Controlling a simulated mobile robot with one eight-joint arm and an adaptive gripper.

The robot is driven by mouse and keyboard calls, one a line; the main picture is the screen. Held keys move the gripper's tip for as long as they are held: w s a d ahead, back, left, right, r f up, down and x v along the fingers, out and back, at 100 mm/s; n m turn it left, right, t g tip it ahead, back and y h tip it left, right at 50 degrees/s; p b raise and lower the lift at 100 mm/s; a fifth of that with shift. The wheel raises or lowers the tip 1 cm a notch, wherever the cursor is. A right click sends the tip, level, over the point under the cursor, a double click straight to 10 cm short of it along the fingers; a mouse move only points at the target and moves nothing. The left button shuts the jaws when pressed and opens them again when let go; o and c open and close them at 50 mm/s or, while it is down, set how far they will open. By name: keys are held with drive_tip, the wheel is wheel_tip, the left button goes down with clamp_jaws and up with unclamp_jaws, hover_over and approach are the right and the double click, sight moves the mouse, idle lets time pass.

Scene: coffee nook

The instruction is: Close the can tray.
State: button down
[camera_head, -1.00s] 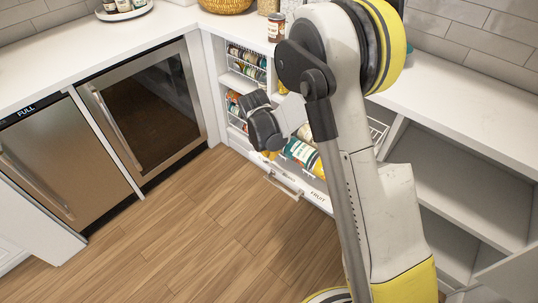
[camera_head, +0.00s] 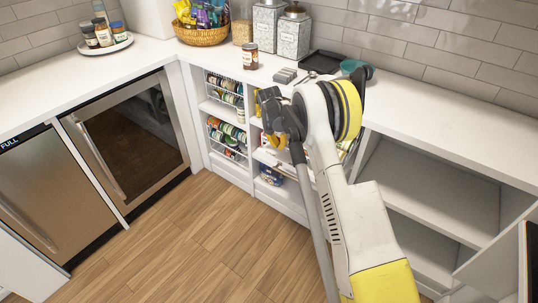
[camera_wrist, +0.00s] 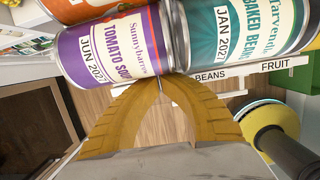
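The can tray (camera_wrist: 240,71) shows in the wrist view as a white front rail with BEANS and FRUIT labels. Behind the rail lie a purple tomato soup can (camera_wrist: 112,48), a teal baked beans can (camera_wrist: 240,30) and part of an orange can (camera_wrist: 92,8). My gripper (camera_wrist: 161,84) has its two tan fingers meeting at the tips, with nothing visible between them. The tips are close to the rail and cans; contact cannot be told. In the head view, my arm hides most of the tray and its handle.
Wire racks of cans (camera_head: 228,137) stand left of the tray, and a blue container (camera_head: 271,175) sits on the shelf below. A jar (camera_head: 251,60) stands on the counter (camera_head: 205,53) above. Open shelves (camera_head: 430,190) are to the right. The wooden floor (camera_head: 195,235) is clear.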

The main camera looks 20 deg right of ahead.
drive_tip(key=shift+w+d, duration=0.65)
drive_tip(key=shift+d, duration=0.25)
drive_tip(key=shift+w+d, duration=0.65)
drive_tip(key=shift+d, duration=0.25)
drive_tip(key=shift+a, duration=0.1)
